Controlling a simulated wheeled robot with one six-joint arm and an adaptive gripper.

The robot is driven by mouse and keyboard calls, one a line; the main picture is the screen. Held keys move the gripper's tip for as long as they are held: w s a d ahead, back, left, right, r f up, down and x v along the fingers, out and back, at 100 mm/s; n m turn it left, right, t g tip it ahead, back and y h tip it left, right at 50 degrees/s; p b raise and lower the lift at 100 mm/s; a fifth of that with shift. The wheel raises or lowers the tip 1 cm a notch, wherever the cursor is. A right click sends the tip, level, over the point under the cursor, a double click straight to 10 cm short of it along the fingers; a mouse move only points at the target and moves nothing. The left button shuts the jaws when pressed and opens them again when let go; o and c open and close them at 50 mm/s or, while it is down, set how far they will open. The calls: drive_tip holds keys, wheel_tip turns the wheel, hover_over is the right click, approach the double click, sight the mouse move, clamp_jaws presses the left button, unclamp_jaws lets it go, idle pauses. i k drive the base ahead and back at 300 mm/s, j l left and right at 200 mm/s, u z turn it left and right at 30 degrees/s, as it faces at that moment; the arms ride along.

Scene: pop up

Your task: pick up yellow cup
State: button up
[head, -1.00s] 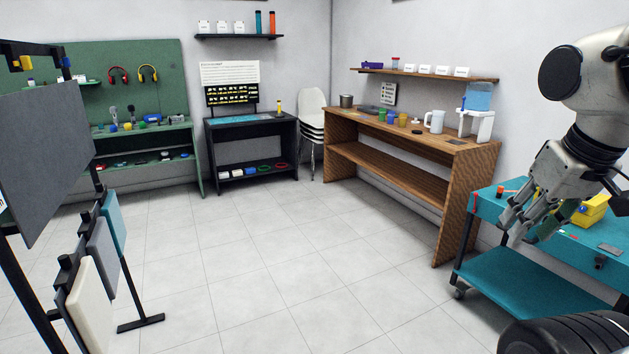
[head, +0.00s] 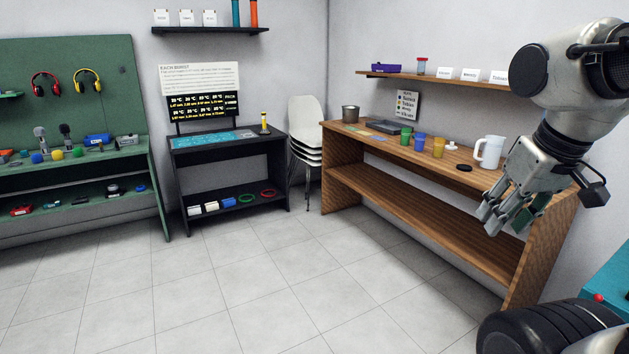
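A yellow-orange cup (head: 438,147) stands upright on the wooden counter (head: 388,149) at the right wall. It is at the right end of a short row with a blue cup (head: 419,142) and a green cup (head: 406,134). My gripper (head: 503,222) hangs in the air in front of the counter's right part, apart from the cups and to their right in the picture. Its fingers look spread, with nothing seen between them. Part of the far fingers is hidden.
A white pitcher (head: 489,152) and a dark round lid (head: 463,168) are right of the cups. A metal pot (head: 350,114) stands at the counter's far end. A wall shelf (head: 440,80) hangs above. A teal cart (head: 611,284) is at the right edge. The tiled floor (head: 270,285) ahead is clear.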

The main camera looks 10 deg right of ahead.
sight(439, 143)
drive_tip(key=i+z, duration=0.1)
drive_tip(key=i, duration=0.8)
drive_tip(key=i+j+z, duration=0.1)
drive_tip(key=i, duration=0.8)
drive_tip(key=i+j+z, duration=0.3)
drive_tip(key=i+z, duration=0.15)
drive_tip(key=i, duration=0.2)
drive_tip(key=i+j+z, duration=0.5)
drive_tip(key=i+j, duration=0.05)
drive_tip(key=i, duration=0.05)
